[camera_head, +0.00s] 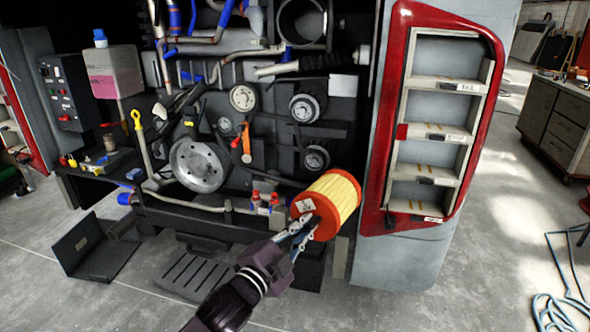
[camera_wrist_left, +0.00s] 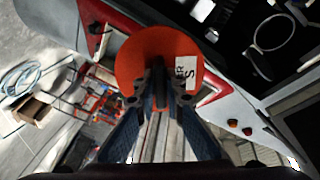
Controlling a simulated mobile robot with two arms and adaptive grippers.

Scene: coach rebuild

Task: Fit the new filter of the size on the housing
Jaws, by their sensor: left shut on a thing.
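A cylindrical filter (camera_head: 333,203) with yellow pleats and orange end caps is held in front of the engine bay, to the lower right. My left gripper (camera_head: 304,230) is shut on its near orange end. In the left wrist view the orange end cap (camera_wrist_left: 150,52) shows between the fingers (camera_wrist_left: 160,98), with a white label bearing a letter S. A round, open dark cylinder (camera_head: 302,22), perhaps the housing, sits at the top of the bay, above and apart from the filter. Its size marking cannot be read. My right gripper is out of view.
Pulleys (camera_head: 198,166), belts and pipes fill the engine bay. A red-framed shelf panel (camera_head: 436,130) stands right of the filter. Red-and-blue fittings (camera_head: 264,200) are just left of it. An open black flap (camera_head: 90,248) hangs low at left. Floor at right is mostly clear.

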